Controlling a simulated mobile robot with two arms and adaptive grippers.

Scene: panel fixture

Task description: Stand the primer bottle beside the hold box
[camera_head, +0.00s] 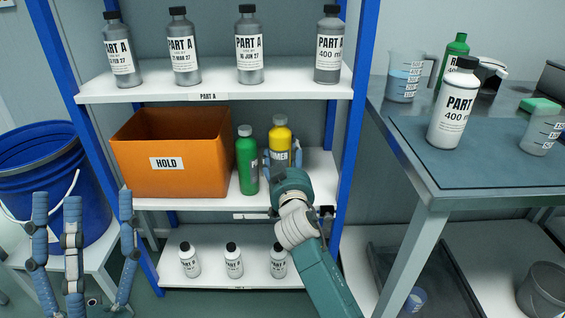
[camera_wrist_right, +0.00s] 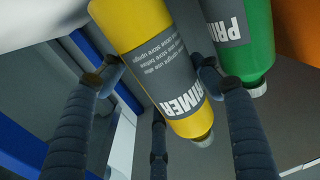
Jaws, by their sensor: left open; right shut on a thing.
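The orange hold box (camera_head: 185,175), labelled HOLD, stands on the middle shelf at the left. A yellow primer bottle (camera_head: 280,135) with a dark label is upright on or just above that shelf; its base is hidden by my right gripper. A green bottle (camera_head: 248,165) stands between it and the box. My right gripper (camera_head: 283,162) is shut on the yellow primer bottle. In the right wrist view the yellow bottle (camera_wrist_right: 140,35) lies between the fingers, with the green bottle (camera_wrist_right: 238,35), also marked PRIMER, close beside. My left gripper (camera_head: 85,215) is open and empty at lower left.
Grey PART A bottles (camera_head: 250,60) fill the top shelf (camera_head: 215,90); small white bottles (camera_head: 233,262) stand on the bottom one. Blue posts (camera_head: 350,120) frame the rack. A blue bucket (camera_head: 40,170) is left; a workbench (camera_head: 420,170) with bottles and beakers is right.

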